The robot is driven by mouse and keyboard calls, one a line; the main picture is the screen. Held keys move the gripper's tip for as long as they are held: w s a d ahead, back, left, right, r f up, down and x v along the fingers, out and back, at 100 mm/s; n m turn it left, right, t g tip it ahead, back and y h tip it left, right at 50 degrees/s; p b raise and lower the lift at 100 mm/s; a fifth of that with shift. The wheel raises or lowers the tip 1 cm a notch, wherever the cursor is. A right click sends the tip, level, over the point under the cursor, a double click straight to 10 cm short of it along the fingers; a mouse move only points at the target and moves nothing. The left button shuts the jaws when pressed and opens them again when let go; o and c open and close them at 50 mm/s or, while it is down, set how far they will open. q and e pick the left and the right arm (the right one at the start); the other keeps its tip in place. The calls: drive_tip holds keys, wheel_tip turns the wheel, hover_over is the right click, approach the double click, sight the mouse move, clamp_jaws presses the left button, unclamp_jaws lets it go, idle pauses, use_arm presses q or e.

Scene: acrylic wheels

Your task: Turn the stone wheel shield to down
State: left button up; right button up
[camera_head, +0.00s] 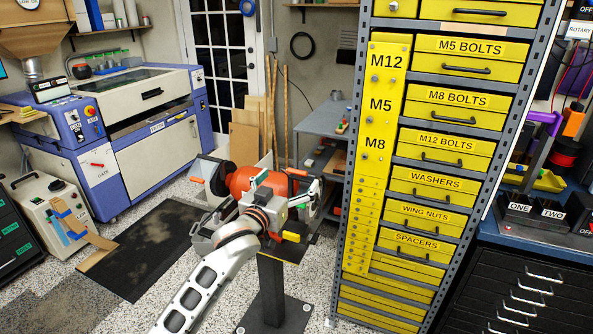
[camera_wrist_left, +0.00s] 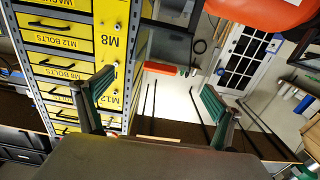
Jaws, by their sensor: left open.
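The orange bench grinder (camera_head: 241,180) stands on a black pedestal (camera_head: 269,285) in the middle of the head view. Its orange body also shows at the top right of the left wrist view (camera_wrist_left: 265,12). My left gripper (camera_head: 283,187) is in front of the grinder and partly covers it. Its green-padded fingers are spread in the left wrist view (camera_wrist_left: 156,85), with nothing held between them. An orange handle-like part (camera_wrist_left: 160,69) shows between and beyond the fingers. I cannot clearly make out the stone wheel shield or its angle. My right gripper is not in view.
A tall rack of yellow labelled drawers (camera_head: 449,102) stands close to the right of the grinder. A blue and white laser machine (camera_head: 150,125) and a black floor mat (camera_head: 150,245) are on the left. A grey workbench (camera_head: 325,119) stands behind.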

sight(296, 171)
use_arm(q)
drive_tip(key=x, duration=0.3)
drive_tip(key=shift+w+d, duration=0.2)
drive_tip(key=shift+w, duration=0.15)
drive_tip(key=shift+w+d, duration=0.15)
drive_tip(key=shift+w, duration=0.45)
drive_tip(key=shift+w+d, duration=0.1)
drive_tip(key=shift+w, duration=0.1)
